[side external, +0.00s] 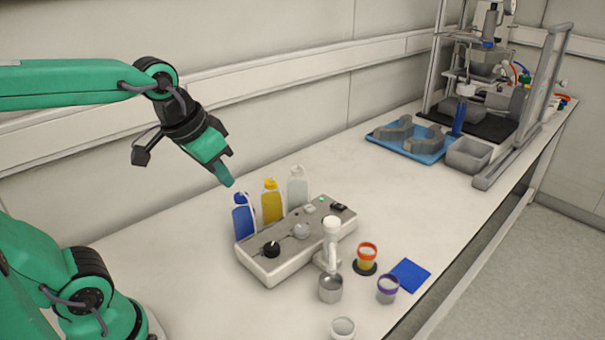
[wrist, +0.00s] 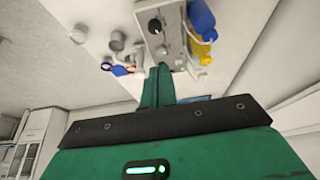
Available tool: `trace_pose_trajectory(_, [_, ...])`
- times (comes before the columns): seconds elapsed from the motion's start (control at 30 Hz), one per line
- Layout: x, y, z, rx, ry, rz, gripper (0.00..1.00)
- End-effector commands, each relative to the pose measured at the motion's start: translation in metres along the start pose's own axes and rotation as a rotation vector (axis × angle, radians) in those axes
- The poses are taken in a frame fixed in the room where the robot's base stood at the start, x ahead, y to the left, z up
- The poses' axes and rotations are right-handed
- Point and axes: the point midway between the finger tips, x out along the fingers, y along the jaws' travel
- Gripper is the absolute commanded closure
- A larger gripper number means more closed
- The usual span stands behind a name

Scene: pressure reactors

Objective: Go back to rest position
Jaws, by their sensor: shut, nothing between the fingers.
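My gripper (side external: 226,179) is shut and empty. It hangs in the air above the back of the bench, pointing down and to the right, above and left of the blue bottle (side external: 243,215). In the wrist view my closed green fingers (wrist: 158,82) reach up toward the grey control box (wrist: 165,30), apart from it. My arm is raised, with its upper link running in from the left edge in the side view.
A yellow bottle (side external: 271,202) and a white bottle (side external: 298,187) stand behind the control box (side external: 300,238). Cups, a metal beaker (side external: 330,288) and a blue cloth (side external: 410,275) lie in front. A blue tray (side external: 405,148) and a reactor frame stand farther back. The bench between is clear.

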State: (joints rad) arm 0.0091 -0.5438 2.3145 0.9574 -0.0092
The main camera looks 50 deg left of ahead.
Motion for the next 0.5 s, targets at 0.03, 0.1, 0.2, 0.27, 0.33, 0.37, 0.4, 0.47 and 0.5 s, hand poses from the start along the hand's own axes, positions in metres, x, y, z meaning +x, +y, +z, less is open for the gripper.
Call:
trace_pose_trajectory(0.03, [-0.001, -0.001, 0.01, 0.0, 0.017, -0.001, 1.0])
trace_pose_trajectory(0.1, [-0.001, -0.001, 0.022, 0.0, 0.035, -0.001, 1.0])
trace_pose_trajectory(0.2, [0.001, -0.002, 0.035, 0.001, 0.056, -0.002, 1.0])
trace_pose_trajectory(0.27, [0.002, -0.002, 0.041, 0.001, 0.065, -0.003, 1.0])
trace_pose_trajectory(0.33, [0.003, -0.002, 0.046, 0.001, 0.073, -0.003, 1.0])
trace_pose_trajectory(0.37, [0.003, -0.002, 0.048, 0.001, 0.076, -0.004, 1.0])
trace_pose_trajectory(0.4, [0.003, -0.003, 0.049, 0.001, 0.078, -0.004, 1.0])
trace_pose_trajectory(0.47, [0.004, -0.003, 0.051, 0.001, 0.078, -0.004, 1.0])
trace_pose_trajectory(0.5, [0.004, -0.003, 0.051, 0.001, 0.079, -0.004, 1.0])
